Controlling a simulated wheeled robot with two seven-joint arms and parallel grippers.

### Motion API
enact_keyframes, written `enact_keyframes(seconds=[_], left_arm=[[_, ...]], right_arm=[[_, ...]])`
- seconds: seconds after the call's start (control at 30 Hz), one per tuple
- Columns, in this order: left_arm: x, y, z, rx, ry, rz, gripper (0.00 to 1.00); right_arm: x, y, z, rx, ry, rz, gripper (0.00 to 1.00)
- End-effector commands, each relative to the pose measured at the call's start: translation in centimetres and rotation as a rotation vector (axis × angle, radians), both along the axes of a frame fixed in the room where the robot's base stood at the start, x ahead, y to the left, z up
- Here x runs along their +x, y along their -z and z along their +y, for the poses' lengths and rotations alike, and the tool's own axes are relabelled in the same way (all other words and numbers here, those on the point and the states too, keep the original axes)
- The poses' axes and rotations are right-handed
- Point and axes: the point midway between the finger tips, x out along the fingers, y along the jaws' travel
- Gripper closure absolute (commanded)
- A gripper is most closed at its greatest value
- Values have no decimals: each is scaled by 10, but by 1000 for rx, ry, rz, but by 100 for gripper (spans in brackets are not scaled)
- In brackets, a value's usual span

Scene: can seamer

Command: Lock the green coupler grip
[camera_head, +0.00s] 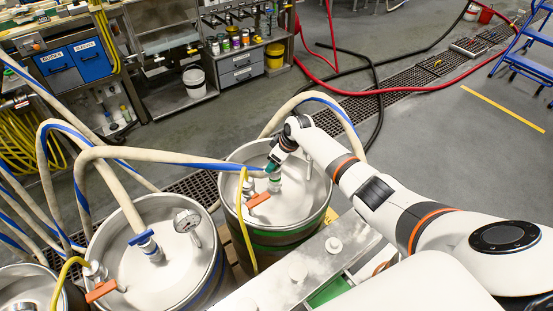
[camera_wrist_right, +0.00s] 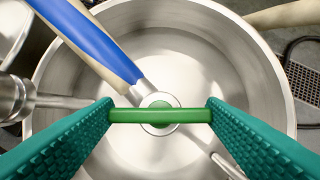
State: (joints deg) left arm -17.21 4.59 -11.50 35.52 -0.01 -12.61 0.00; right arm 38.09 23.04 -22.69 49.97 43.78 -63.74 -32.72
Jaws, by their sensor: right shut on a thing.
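The green coupler grip (camera_wrist_right: 160,116) is a short straight bar, seen in the right wrist view across the top of a round metal coupler on a keg. My right gripper (camera_wrist_right: 160,113) has its two teal ribbed fingers at the two ends of the bar, shut on it. The metal coupler body (camera_head: 275,186) shows just below the fingers; the grip itself is mostly hidden there. My left gripper is not in view.
A beige hose with a blue stripe (camera_head: 170,157) runs to the coupler. An orange-handled valve (camera_head: 258,200) with a yellow hose sits beside it.

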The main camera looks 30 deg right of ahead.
Motion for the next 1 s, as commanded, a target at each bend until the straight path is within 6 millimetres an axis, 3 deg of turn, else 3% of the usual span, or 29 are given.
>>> enact_keyframes(seconds=[0.17, 0.2, 0.33, 0.67, 0.77, 1.0], left_arm=[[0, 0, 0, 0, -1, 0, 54], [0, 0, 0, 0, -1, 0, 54], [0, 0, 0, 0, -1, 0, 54], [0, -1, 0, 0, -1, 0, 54], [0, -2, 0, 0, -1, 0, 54], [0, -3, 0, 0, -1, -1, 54]], right_arm=[[2, -2, 0, 0, 0, -6, 58], [2, -2, 0, -1, -1, -6, 32], [1, -2, -1, -1, -1, -4, 13], [0, -3, -1, 0, -1, -2, 13], [-3, -11, -3, 0, -1, -2, 13], [-17, -52, -12, -4, -3, -7, 13]])
